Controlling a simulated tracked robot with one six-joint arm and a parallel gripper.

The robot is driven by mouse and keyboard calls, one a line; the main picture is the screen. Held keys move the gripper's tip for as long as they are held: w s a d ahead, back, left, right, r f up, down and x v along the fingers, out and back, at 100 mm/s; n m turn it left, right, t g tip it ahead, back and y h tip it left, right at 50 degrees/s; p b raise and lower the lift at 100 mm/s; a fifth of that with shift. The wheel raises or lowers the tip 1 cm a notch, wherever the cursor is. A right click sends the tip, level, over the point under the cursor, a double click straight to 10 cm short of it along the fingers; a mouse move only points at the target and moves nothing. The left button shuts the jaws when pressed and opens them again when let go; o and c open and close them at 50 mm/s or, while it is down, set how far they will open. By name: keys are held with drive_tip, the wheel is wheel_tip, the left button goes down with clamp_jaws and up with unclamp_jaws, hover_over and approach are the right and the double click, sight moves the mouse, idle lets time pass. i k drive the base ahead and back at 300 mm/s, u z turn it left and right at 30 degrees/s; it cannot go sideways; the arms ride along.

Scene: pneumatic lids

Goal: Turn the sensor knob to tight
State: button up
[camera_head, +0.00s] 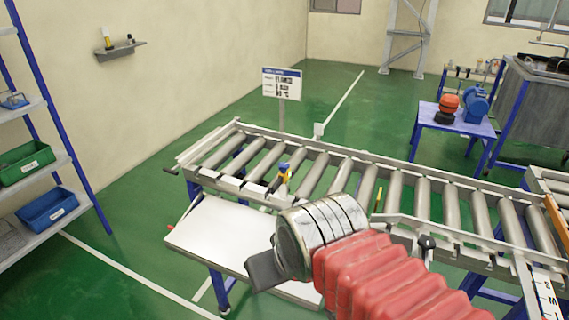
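A small blue and yellow device (284,174), which looks like a sensor, stands at the near rail of the roller conveyor (240,188). A dark round knob (427,243) sits on the near rail farther right, just beyond my red arm sleeve. I cannot tell which of them carries the sensor knob, and no tight marking is readable. My gripper (266,272) shows as a dark piece at the end of my grey wrist, in front of the white shelf. Its fingers are mostly hidden, so its opening does not show. It appears apart from both devices.
A white shelf (205,238) juts from the conveyor's near side. A signboard (282,84) stands behind the conveyor. A blue table (452,121) holds red and blue machines. Racks with a green bin (24,162) and blue bin (47,207) stand left. Green floor lies open between.

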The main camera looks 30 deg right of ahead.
sight(283, 166)
drive_tip(key=u, duration=0.35)
drive_tip(key=k, duration=0.75)
drive_tip(key=u, duration=0.5)
drive_tip(key=k, duration=0.5)
drive_tip(key=u, duration=0.5)
drive_tip(key=i, duration=1.7)
drive_tip(key=z, duration=0.95)
drive_tip(key=i, duration=0.7)
drive_tip(key=z, duration=0.4)
